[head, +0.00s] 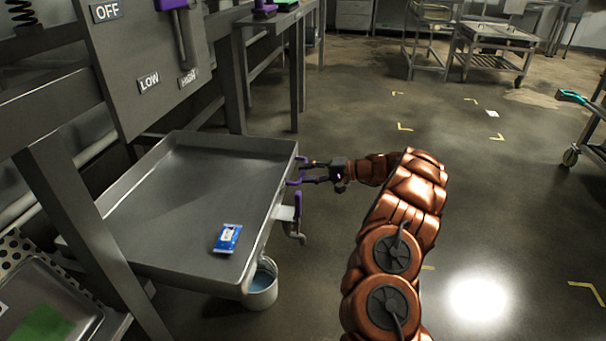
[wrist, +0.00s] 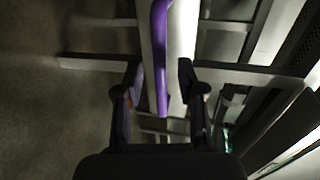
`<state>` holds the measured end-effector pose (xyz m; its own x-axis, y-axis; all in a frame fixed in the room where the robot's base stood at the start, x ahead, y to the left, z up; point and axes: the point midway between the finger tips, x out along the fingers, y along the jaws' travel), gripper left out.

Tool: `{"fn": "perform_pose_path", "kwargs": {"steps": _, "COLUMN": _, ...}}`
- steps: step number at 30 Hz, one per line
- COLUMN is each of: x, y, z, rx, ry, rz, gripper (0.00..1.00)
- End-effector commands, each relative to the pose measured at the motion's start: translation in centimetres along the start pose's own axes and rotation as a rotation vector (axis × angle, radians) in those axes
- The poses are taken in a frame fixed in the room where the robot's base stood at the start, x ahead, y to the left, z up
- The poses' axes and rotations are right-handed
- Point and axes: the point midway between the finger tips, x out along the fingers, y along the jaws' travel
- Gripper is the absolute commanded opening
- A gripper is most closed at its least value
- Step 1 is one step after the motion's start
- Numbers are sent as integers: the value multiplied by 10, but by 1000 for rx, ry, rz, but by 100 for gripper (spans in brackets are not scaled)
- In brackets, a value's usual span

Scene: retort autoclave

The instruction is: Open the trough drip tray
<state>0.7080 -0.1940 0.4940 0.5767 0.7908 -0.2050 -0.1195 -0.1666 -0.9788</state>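The trough drip tray (head: 190,185) is a wide, shallow metal tray in the head view, jutting out from the frame under the control panel. A purple handle (head: 297,172) is on its right-hand edge. My gripper (head: 306,173) is at this handle, with its fingers pointing left toward the tray. In the wrist view the purple handle (wrist: 161,60) runs between the two open, dark fingers, with gaps visible on both sides. I cannot tell whether either finger touches it.
A blue packet (head: 228,238) lies in the tray. A valve with a purple lever (head: 298,207) sits on the tray's edge, near a bucket (head: 262,285) below. A panel (head: 150,60) stands behind. The floor to the right is mostly clear; a cart (head: 592,130) stands far right.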

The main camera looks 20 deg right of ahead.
Motion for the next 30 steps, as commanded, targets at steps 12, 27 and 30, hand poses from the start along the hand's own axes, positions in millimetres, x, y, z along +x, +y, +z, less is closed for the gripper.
{"fn": "perform_pose_path", "kwargs": {"steps": 12, "x": -77, "y": 0, "z": 0, "rx": -2, "ry": -1, "rz": 1, "gripper": 39}}
{"fn": "perform_pose_path", "kwargs": {"steps": 27, "x": -99, "y": 0, "z": 2, "rx": 0, "ry": -4, "rz": -1, "gripper": 39}}
{"fn": "perform_pose_path", "kwargs": {"steps": 30, "x": -99, "y": 0, "z": 2, "rx": 0, "ry": -4, "rz": -1, "gripper": 39}}
